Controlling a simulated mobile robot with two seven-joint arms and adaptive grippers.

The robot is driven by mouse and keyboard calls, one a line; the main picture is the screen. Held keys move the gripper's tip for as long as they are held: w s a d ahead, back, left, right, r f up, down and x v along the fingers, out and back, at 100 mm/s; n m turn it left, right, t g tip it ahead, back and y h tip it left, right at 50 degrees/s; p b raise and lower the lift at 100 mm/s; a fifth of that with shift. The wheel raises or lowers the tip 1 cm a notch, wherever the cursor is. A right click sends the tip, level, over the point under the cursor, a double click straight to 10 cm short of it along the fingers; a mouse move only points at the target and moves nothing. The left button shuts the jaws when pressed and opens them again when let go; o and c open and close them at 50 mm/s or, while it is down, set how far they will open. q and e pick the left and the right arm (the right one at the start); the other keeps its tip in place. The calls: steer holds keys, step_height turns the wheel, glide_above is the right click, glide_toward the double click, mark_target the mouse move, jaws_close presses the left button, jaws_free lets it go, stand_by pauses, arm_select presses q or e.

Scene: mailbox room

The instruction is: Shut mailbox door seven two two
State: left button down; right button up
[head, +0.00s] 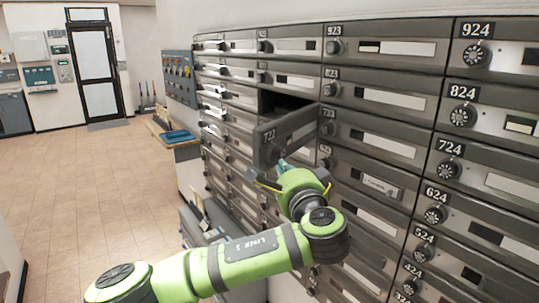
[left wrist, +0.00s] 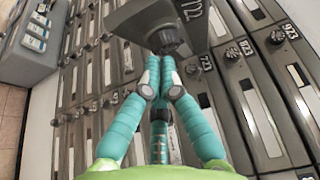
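Mailbox door 722 (head: 288,136) is a dark grey panel that stands swung out from the mailbox wall, with its dark compartment (head: 285,103) showing behind it. In the left wrist view the door (left wrist: 145,18) is at the top, with its round black knob (left wrist: 163,40). My left gripper (head: 281,164) is at the lower edge of the door's front. In the left wrist view its teal fingers (left wrist: 161,62) come together just below the knob. They look shut with nothing between them; whether they touch the knob or door is unclear. My right gripper is not in view.
Closed mailbox doors surround the opening, such as 723 (head: 365,138) and 724 (head: 480,172). A ledge with a blue tray (head: 178,136) stands beyond the wall's left end. The tiled floor (head: 90,180) at left is clear.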

mark_target(265, 158)
arm_select(q)
steer(key=shift+w+a+r+p, duration=0.1)
steer(key=shift+w+a+p, duration=0.6)
steer(key=shift+a, duration=0.4)
steer(key=shift+w+a, duration=0.2)
steer(key=shift+a, duration=0.3)
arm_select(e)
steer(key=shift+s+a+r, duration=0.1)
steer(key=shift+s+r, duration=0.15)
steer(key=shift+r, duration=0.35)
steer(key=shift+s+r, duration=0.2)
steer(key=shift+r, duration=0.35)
arm_select(q)
steer(key=shift+f, duration=0.2)
